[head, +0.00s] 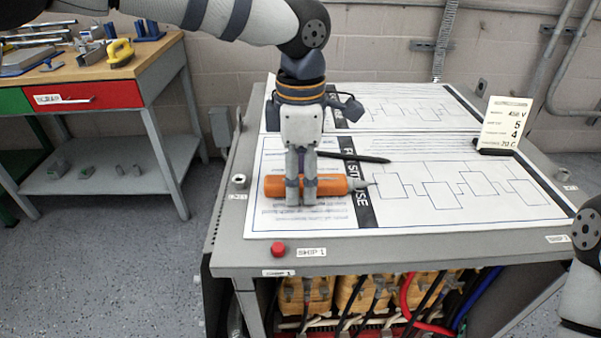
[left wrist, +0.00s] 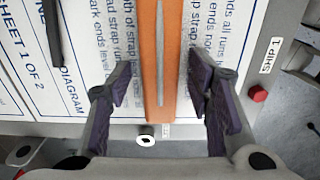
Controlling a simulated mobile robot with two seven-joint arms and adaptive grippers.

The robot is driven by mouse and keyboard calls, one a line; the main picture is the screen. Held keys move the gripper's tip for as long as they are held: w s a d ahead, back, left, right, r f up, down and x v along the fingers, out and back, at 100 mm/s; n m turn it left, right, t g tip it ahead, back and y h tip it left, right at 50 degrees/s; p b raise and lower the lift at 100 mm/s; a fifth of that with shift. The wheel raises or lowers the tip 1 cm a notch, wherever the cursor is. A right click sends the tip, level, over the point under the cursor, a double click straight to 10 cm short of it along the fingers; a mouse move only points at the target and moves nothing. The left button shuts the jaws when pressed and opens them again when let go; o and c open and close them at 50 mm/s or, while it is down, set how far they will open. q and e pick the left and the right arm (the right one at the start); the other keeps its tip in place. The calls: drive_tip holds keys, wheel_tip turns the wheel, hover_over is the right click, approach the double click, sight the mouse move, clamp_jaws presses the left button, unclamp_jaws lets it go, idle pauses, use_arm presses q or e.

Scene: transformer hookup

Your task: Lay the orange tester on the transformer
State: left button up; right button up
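The orange tester (head: 333,186) lies across the printed sheets on the cabinet top, its grey tip pointing right. In the left wrist view its orange body (left wrist: 152,60) runs between my fingers, with a grey strip along it. My left gripper (head: 301,192) points down at the tester. In the left wrist view the left gripper (left wrist: 160,85) is open, one finger on each side of the tester, with gaps showing. The transformer, with orange-yellow coils (head: 352,293), sits in the open cabinet front under the top. My right gripper is out of view; part of my right arm shows at right.
A black pen (head: 355,158) lies behind the tester. A red button (head: 278,249) is near the front edge of the cabinet top (head: 400,258). A card (head: 505,122) stands at back right. Cables hang before the coils. A workbench (head: 110,75) stands at left.

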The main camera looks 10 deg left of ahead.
use_arm(q)
drive_tip(key=shift+f+b, duration=0.15)
drive_tip(key=shift+b, duration=0.15)
wheel_tip(320, 180, up, 12)
drive_tip(key=shift+a, duration=0.25)
